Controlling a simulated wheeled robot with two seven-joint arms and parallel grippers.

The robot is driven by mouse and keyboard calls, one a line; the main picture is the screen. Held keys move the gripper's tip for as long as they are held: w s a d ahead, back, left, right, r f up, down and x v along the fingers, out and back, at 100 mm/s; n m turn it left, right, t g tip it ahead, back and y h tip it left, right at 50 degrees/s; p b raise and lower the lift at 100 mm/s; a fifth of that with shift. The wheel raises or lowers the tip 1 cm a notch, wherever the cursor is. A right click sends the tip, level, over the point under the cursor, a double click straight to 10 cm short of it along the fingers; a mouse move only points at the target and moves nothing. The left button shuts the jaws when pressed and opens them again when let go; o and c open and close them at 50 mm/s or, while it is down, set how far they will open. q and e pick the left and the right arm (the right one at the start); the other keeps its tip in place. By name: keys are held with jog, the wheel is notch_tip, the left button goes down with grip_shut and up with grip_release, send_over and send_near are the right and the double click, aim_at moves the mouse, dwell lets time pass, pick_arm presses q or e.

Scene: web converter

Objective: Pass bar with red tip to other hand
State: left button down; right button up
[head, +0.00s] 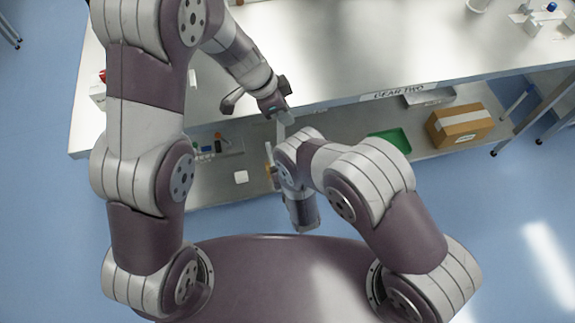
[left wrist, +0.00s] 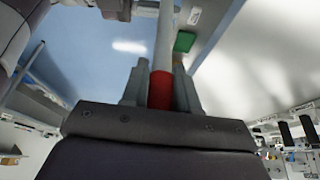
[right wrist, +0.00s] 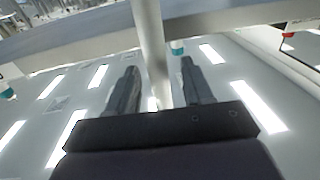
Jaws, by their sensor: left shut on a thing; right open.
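The bar is a long pale rod with a red tip (left wrist: 160,90). My left gripper (head: 284,110) is shut on the red end, between its fingers in the left wrist view (left wrist: 159,70). The pale shaft (left wrist: 165,35) runs away from that gripper and shows below it in the head view (head: 281,134). My right gripper (right wrist: 158,75) is open, lower down and pointing up. In the right wrist view the shaft (right wrist: 150,40) passes between its spread fingers; I cannot tell whether it touches them. My right wrist hides the bar's lower part in the head view.
A pale bench labelled GEAR TWO (head: 400,91) is in front of me. Its lower shelf holds a green tray (head: 391,140), a cardboard box (head: 460,125) and a small white block (head: 241,177). A white cup (head: 479,4) stands on the bench top at the right.

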jog(key=shift+x, duration=1.2)
grip_shut()
pick_arm(q)
jog(key=c, duration=0.8)
grip_release()
jog(key=shift+r, duration=0.1)
